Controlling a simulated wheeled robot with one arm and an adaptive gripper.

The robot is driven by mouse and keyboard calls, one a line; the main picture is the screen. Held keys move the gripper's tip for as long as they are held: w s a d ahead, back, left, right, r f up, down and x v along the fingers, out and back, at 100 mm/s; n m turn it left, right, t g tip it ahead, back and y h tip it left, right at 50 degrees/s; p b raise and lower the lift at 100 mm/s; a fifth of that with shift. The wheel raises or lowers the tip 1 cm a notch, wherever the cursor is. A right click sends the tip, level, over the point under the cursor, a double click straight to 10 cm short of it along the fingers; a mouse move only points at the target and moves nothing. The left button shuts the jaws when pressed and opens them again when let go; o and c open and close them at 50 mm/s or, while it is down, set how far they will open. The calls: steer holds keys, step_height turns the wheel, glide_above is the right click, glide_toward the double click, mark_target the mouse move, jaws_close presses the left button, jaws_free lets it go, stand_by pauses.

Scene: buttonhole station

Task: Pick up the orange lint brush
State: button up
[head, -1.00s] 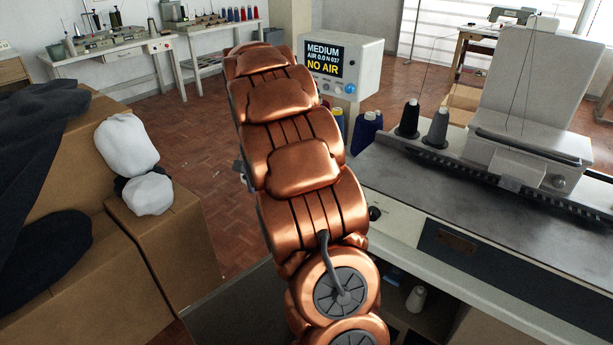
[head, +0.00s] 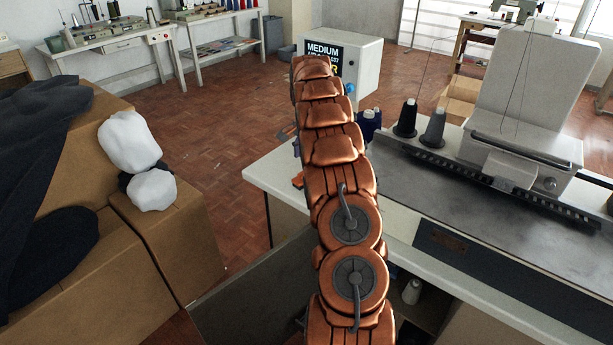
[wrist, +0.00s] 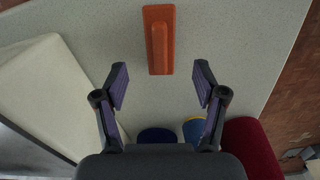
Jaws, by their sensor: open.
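The orange lint brush (wrist: 159,42) lies on the pale speckled tabletop (wrist: 230,35) at the top middle of the wrist view. My gripper (wrist: 160,84) is open and empty, its two dark purple-padded fingers apart below the brush's near end in the picture. The brush lines up with the gap between the fingers and is not between them. In the head view, a small orange piece (head: 297,180) shows at the left edge of my arm, over the white table; it is probably the brush. My arm hides most of my gripper there.
Thread cones stand near my gripper: a navy one (wrist: 157,135), a blue and yellow one (wrist: 195,130) and a dark red one (wrist: 250,145). The sewing machine (head: 530,110) stands on the right. Cardboard boxes (head: 170,235) are at left.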

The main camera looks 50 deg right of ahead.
steer(key=shift+f+p, duration=0.95)
steer(key=shift+f, duration=2.8)
steer(key=c, duration=1.3)
